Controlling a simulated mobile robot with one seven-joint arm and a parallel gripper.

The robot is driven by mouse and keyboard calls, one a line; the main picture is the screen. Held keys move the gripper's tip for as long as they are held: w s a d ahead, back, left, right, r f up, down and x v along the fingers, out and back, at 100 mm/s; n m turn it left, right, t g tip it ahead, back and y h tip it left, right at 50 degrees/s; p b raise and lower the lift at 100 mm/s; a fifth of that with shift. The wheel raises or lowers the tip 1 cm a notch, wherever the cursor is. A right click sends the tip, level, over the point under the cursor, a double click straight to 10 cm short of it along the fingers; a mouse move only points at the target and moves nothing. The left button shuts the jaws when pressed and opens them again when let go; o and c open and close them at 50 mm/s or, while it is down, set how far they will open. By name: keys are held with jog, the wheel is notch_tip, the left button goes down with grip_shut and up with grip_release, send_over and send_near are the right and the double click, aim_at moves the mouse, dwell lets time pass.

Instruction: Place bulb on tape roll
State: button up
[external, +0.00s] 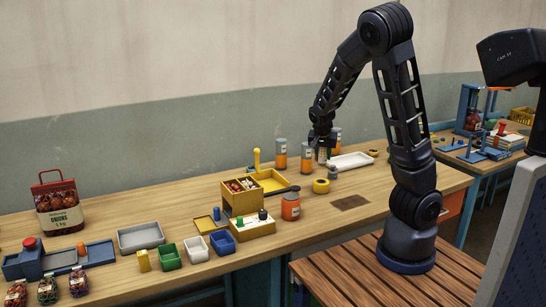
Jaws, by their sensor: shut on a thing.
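My gripper (322,157) points down over the back right part of the bench, between orange-and-grey jars. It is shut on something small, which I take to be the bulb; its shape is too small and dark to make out. A yellow tape roll (321,186) lies flat on the bench below and in front of my gripper, apart from it. A smaller yellow-and-dark round thing (373,152) lies farther right, behind the white tray; I cannot tell whether it is also a tape roll.
Jars (307,158) stand close to my gripper, with another jar (290,207) in front. A white tray (350,161) lies to the right. The bench's front right is mostly clear.

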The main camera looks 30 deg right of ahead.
aim_at(322, 158)
jog(key=shift+f, duration=3.7)
jog(key=o, duration=1)
jog(key=shift+f, duration=0.1)
jog(key=shift+v, duration=6.1)
jog(key=shift+d, duration=0.1)
